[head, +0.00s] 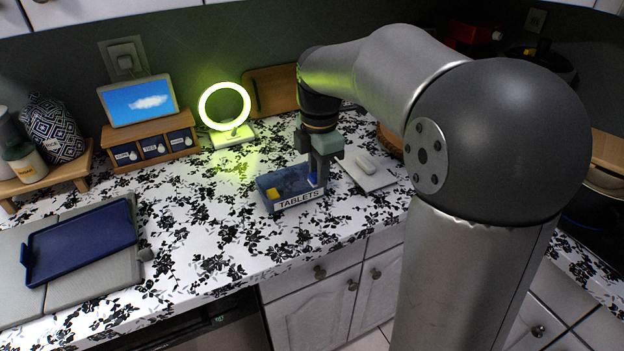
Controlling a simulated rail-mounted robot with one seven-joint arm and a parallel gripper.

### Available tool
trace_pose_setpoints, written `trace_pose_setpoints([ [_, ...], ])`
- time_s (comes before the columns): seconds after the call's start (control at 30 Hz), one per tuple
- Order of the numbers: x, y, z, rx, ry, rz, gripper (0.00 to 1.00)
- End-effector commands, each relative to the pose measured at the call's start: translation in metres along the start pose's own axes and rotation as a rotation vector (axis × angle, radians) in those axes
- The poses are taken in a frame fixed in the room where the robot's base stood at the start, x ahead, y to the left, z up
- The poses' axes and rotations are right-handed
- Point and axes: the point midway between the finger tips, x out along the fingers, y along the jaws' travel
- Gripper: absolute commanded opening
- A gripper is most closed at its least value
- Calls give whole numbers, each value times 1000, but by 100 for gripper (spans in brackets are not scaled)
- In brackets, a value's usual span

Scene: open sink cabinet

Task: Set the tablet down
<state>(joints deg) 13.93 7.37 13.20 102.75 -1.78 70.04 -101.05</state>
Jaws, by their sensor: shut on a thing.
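My gripper (317,174) points down over the right end of a shallow dark-blue tray (287,203) labelled "TABLETS". It is shut on a small bright-blue tablet (312,180), which shows just below and between the fingers. The tablet is partly hidden by the fingers, and I cannot tell whether it touches the tray floor. A small yellow block (272,194) lies in the left part of the tray.
A flat white-grey board with a small white item (366,166) lies right of the tray. A lit ring lamp (224,107) and a wooden drawer box (150,146) stand behind. A navy tray (80,240) lies at left. The patterned counter in front is clear.

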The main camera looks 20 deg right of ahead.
Motion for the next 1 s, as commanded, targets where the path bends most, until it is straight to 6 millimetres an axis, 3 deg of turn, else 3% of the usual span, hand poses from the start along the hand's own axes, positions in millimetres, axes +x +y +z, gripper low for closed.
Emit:
trace_pose_setpoints([
  [0.3,37,77,14,1,3,-5,2],
  [0.43,62,96,18,1,3,-5,2],
  [0.8,93,120,23,3,1,-2,2],
  [1.0,120,119,23,2,1,-2,2],
])
